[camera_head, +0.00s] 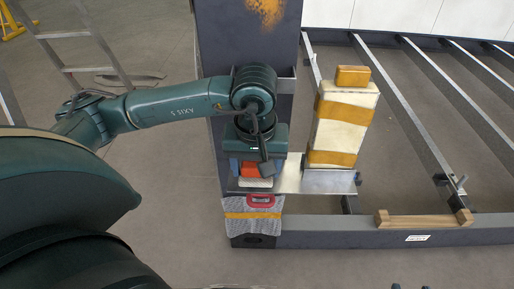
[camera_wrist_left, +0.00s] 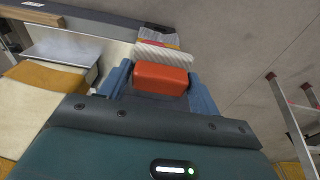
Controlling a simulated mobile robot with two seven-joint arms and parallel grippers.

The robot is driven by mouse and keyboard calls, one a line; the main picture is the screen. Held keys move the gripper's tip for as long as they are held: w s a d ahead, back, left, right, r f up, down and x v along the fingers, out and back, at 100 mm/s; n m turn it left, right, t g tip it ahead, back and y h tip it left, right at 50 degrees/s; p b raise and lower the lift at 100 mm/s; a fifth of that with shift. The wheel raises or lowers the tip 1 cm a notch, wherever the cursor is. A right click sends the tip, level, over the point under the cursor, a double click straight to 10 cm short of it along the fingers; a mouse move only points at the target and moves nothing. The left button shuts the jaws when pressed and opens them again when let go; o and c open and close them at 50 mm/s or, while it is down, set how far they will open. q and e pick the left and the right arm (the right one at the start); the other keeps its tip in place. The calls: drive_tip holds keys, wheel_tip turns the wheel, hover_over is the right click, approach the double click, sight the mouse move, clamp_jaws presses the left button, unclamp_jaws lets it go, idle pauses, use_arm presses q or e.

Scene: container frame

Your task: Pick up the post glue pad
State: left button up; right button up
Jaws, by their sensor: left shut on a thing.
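The post glue pad, an orange-red block (camera_head: 250,169) with a pale ribbed part at its lower side, is at the dark post (camera_head: 212,110). My left gripper (camera_head: 251,171) points down and is shut on it, with a blue finger on each side. In the left wrist view the orange-red block (camera_wrist_left: 160,78) sits between the blue fingers (camera_wrist_left: 160,85), with the white ribbed part (camera_wrist_left: 160,56) beyond it. I cannot tell whether the pad touches the metal plate (camera_head: 315,180) below. My right gripper is out of view.
A white block with yellow bands (camera_head: 341,125) stands on the plate, right of my gripper. Grey mesh wrap with a yellow band (camera_head: 252,218) and a red-rimmed item (camera_head: 261,201) are below. A wooden piece (camera_head: 425,220) lies on the frame.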

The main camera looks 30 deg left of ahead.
use_arm(q)
drive_tip(key=s+d+p, duration=0.7)
drive_tip(key=s+p, duration=0.1)
drive_tip(key=s, duration=0.3)
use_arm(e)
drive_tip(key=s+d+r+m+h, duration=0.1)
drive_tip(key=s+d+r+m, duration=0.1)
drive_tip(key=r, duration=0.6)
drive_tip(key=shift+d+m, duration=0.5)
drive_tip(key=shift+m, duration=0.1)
use_arm(q)
drive_tip(key=shift+s, duration=0.1)
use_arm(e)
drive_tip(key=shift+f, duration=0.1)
